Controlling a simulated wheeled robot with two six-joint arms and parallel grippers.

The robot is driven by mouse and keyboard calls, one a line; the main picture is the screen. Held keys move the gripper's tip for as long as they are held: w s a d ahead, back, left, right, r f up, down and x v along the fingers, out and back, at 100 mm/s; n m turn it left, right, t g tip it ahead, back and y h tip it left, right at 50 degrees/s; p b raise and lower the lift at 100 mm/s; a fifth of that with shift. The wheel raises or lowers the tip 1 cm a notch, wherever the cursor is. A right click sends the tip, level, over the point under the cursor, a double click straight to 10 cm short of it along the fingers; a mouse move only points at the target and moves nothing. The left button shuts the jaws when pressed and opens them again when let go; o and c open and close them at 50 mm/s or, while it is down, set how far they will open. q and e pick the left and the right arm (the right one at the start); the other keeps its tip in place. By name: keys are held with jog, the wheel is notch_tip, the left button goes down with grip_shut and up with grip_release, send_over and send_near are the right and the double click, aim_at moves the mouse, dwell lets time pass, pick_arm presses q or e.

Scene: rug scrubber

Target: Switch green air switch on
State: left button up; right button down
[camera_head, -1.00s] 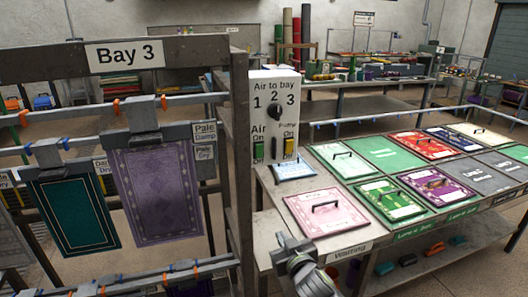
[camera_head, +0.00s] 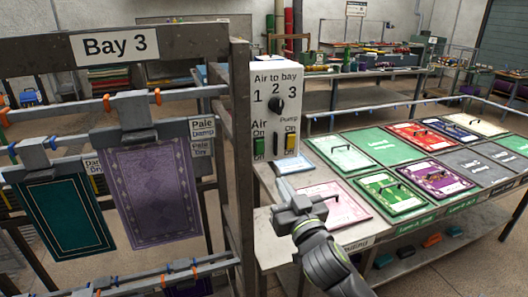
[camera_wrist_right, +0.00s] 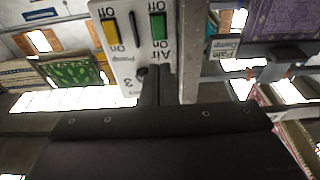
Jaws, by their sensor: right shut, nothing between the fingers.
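The green air switch (camera_head: 259,147) is a rocker low on the left of the white control box (camera_head: 264,82), under the label "Air". It also shows upside down in the right wrist view (camera_wrist_right: 158,28). I cannot tell which way it is tipped. The yellow pump switch (camera_head: 290,142) is to its right. My right gripper (camera_head: 282,186) is shut and empty, below and in front of the box, pointing up toward it. In the right wrist view its fingers (camera_wrist_right: 153,88) appear just below the green switch in the picture, with no clear contact. My left gripper is out of view.
A black dial (camera_head: 275,104) marked 1, 2, 3 is above the switches. The Bay 3 frame post (camera_head: 240,165) stands close left of the box, with hanging rugs (camera_head: 160,190) beyond. A table (camera_head: 268,232) with a pink panel (camera_head: 335,203) lies beneath the gripper.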

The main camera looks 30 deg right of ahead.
jog(key=p, duration=0.4)
send_near(260, 144)
jog(key=x, duration=0.5)
jog(key=shift+w, duration=0.15)
jog(key=shift+p+x, duration=0.3)
jog(key=shift+x, duration=0.45)
jog(key=shift+f, duration=0.1)
jog(key=shift+w, duration=0.1)
jog(key=shift+w, duration=0.1)
